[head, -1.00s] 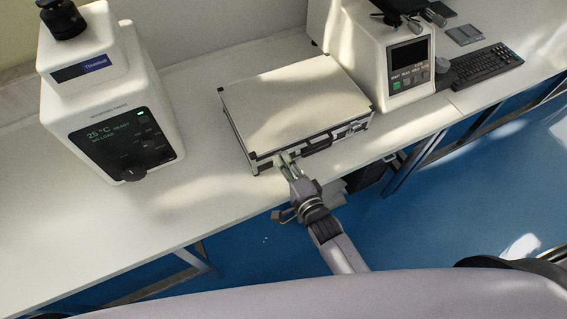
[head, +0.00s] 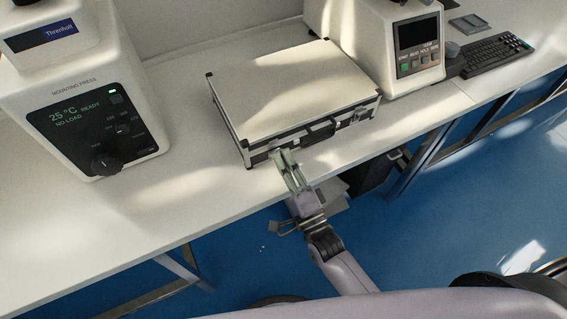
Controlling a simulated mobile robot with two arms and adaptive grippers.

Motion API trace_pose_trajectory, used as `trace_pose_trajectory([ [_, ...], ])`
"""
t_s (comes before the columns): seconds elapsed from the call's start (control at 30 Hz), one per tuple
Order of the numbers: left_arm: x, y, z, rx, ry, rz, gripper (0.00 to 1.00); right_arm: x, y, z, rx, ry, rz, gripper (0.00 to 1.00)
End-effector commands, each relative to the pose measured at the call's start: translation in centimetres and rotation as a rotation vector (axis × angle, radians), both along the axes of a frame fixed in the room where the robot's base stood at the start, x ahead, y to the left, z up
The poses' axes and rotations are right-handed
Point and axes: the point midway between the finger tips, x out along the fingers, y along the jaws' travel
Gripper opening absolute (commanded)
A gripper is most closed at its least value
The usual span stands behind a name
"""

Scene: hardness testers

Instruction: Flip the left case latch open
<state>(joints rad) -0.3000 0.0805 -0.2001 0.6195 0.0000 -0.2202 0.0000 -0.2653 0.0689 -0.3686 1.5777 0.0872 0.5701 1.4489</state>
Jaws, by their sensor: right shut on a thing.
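A closed case (head: 290,90) with a pale lid and black-and-metal edges lies flat on the white bench. Its front side faces me, with a dark handle (head: 320,132) in the middle and the right latch (head: 357,117) near the right corner. My right gripper (head: 281,156) reaches up to the left part of the case front. It is shut on the left latch there; its fingers hide most of the latch, so I cannot tell its angle. My left gripper is not in view.
A mounting press (head: 95,120) stands on the bench (head: 150,220) to the left of the case. A white tester (head: 400,50) with a dark panel stands close by on the right, with a keyboard (head: 487,57) beyond it. Bench in front of the case is bare.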

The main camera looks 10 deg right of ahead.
Motion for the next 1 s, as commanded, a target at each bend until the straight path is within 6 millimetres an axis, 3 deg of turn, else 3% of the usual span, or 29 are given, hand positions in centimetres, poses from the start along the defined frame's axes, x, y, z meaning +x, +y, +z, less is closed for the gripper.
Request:
trace_pose_trajectory([
  [0.17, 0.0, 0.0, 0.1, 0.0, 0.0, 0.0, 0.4, 0.0, 0.0, -0.1, -0.002, 0.005, 0.001, 0.0],
  [0.2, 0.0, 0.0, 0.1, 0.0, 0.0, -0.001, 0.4, 0.0, 0.1, -0.1, -0.002, 0.005, 0.001, 0.12],
  [0.5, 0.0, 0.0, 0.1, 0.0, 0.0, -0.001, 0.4, 0.0, 0.0, 0.0, -0.001, 0.003, 0.001, 0.31],
  [0.83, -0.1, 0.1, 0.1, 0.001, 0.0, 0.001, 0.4, -0.3, -0.1, -0.1, -0.002, 0.002, 0.001, 0.31],
  [1.0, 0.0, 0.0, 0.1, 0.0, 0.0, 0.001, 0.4, -2.3, -0.8, -0.8, -0.003, 0.005, 0.001, 0.31],
])
